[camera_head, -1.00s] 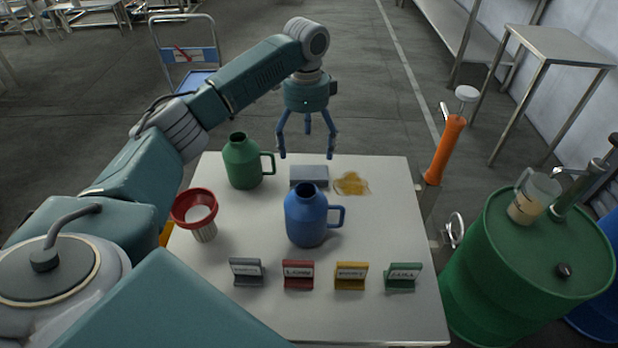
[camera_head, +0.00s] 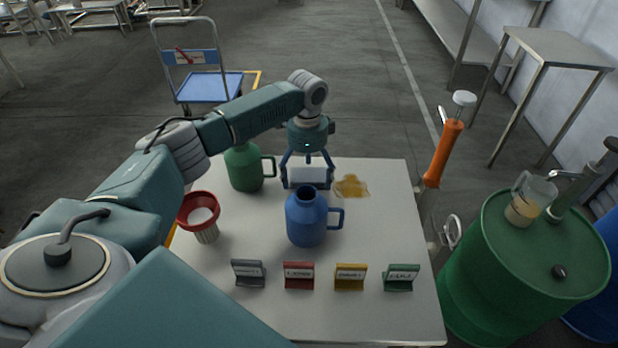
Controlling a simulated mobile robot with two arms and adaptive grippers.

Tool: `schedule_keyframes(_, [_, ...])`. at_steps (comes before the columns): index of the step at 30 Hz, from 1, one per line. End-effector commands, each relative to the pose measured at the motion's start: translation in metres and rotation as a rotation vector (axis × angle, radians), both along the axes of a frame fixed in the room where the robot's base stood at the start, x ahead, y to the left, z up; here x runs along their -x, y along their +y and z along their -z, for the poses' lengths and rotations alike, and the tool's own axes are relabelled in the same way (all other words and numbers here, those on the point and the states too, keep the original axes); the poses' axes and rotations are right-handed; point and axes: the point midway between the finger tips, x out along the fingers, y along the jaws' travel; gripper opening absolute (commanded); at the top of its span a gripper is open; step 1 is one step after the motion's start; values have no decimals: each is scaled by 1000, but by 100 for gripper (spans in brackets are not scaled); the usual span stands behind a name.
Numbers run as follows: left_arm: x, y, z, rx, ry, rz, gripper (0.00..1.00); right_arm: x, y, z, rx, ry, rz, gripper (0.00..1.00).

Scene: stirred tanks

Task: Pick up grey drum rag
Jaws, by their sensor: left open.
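The grey rag (camera_head: 307,174) is a small folded block near the far edge of the white table (camera_head: 385,215). My left gripper (camera_head: 307,185) points down right over it. Its blue fingers are spread open, one on each side of the rag, with the tips low near the table top. I cannot tell whether the fingers touch the rag, and they hide its side edges. My right gripper is not in view.
A green jug (camera_head: 244,168) stands close left of the gripper, and a blue jug (camera_head: 306,217) stands just in front. An amber spill (camera_head: 351,186) lies to the right. A red funnel (camera_head: 199,211) and several label stands (camera_head: 299,275) are nearer. A green drum (camera_head: 520,255) stands right.

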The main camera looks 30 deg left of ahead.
Motion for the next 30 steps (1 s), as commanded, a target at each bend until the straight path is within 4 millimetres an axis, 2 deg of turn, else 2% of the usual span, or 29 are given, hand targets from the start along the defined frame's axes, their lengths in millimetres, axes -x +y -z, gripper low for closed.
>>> schedule_keyframes(1, [0,0,0,0,0,0,87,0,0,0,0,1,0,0])
schedule_keyframes(7, [0,0,0,0,0,0,47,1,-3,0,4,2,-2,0])
schedule_keyframes(20, [-1,0,-6,1,-2,0,45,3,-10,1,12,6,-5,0])
schedule_keyframes(26, [-1,0,-32,1,-4,0,45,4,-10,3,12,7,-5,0])
schedule_keyframes(30, [-2,0,-66,1,-6,0,45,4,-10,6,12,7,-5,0])
